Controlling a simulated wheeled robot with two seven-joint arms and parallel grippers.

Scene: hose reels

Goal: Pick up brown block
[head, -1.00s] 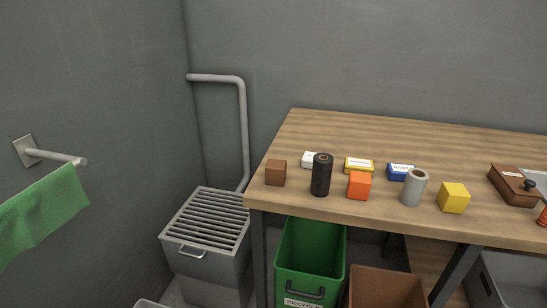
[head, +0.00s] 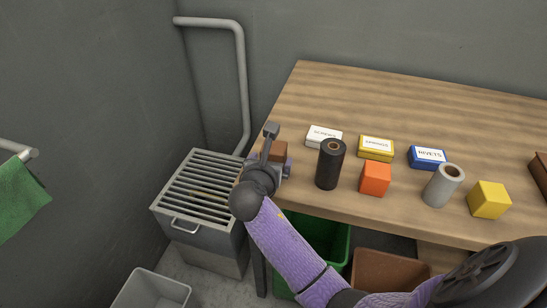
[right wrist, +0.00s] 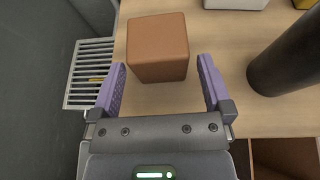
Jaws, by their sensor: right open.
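The brown block (right wrist: 157,48) sits on the wooden table near its left end. In the head view the brown block (head: 278,151) is mostly hidden behind my right gripper (head: 272,160). In the right wrist view my right gripper (right wrist: 162,88) is open, with a purple finger on each side. The block stands just ahead of the fingers, with its near end reaching toward the gap between them. The fingers look apart from it. My left gripper is in neither view.
A black cylinder (head: 330,164) stands right of the block; a white box (head: 324,136) lies behind it. An orange block (head: 375,179), grey roll (head: 443,185) and yellow block (head: 489,200) stand farther right. A grated metal bin (head: 200,190) is left of the table (head: 400,110).

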